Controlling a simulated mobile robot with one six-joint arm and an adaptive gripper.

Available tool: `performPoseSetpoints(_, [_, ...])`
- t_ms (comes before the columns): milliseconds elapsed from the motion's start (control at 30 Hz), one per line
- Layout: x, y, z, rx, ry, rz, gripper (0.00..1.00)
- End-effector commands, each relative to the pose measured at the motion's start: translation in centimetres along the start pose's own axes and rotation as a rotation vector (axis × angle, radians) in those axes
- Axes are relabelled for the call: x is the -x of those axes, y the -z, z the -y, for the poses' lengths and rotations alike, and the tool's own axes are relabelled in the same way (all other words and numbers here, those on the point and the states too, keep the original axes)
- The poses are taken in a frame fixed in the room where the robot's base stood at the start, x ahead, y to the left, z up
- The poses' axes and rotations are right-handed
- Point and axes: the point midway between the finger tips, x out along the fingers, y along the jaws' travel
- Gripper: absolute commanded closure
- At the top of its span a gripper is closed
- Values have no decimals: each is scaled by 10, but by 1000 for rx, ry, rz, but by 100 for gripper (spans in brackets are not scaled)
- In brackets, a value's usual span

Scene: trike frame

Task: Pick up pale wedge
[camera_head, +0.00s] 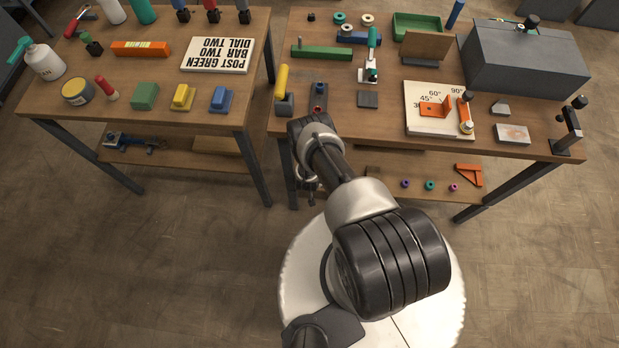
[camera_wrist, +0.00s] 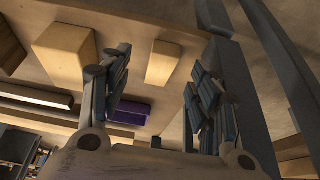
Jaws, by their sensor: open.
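In the wrist view, my gripper (camera_wrist: 160,85) is open, with one dark finger on each side and nothing held. A small pale block (camera_wrist: 163,62) shows between and beyond the fingertips, apart from them. A larger pale block (camera_wrist: 65,50) lies to the left, beyond the left finger. I cannot tell for sure which of these is the pale wedge. In the head view, my gripper (camera_head: 308,187) is partly seen at the front edge of the right bench, below its top, mostly hidden by my arm. No pale wedge can be made out there.
The right bench (camera_head: 335,85) carries a grey box (camera_head: 525,60), an angle board (camera_head: 420,122) and several tools. Its lower shelf (camera_head: 395,190) holds small rings and an orange bracket (camera_head: 468,175). A purple piece (camera_wrist: 132,112) and a bench leg (camera_wrist: 245,95) show in the wrist view.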

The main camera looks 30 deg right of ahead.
Motion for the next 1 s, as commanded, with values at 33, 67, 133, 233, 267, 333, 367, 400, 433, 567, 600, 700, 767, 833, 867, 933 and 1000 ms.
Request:
performPoseSetpoints(33, [-5,-1,0,0,0,0,43])
performPoseSetpoints(67, [-8,-2,1,-1,0,0,43])
performPoseSetpoints(133, [-19,-4,4,-1,1,1,43])
performPoseSetpoints(233, [-34,-5,7,0,1,0,43])
performPoseSetpoints(267, [-38,-5,7,-1,0,0,43])
performPoseSetpoints(333, [-46,-5,6,-2,-1,1,43])
performPoseSetpoints(367, [-48,-5,6,-1,0,1,43])
performPoseSetpoints(400, [-50,-4,7,-1,0,0,43])
performPoseSetpoints(433, [-51,-4,7,-2,0,1,43])
performPoseSetpoints(567, [-51,-3,7,-1,0,2,43])
performPoseSetpoints(600, [-51,-3,7,-1,0,2,43])
performPoseSetpoints(700, [-51,-3,7,-1,0,2,44])
performPoseSetpoints(767, [-51,-3,7,-1,0,2,48])
performPoseSetpoints(833, [-51,-3,7,-1,0,2,53])
performPoseSetpoints(867, [-51,-3,7,-1,0,1,55])
performPoseSetpoints(933, [-51,-3,7,-1,0,1,59])
performPoseSetpoints(1000, [-51,-3,7,-1,0,1,64])
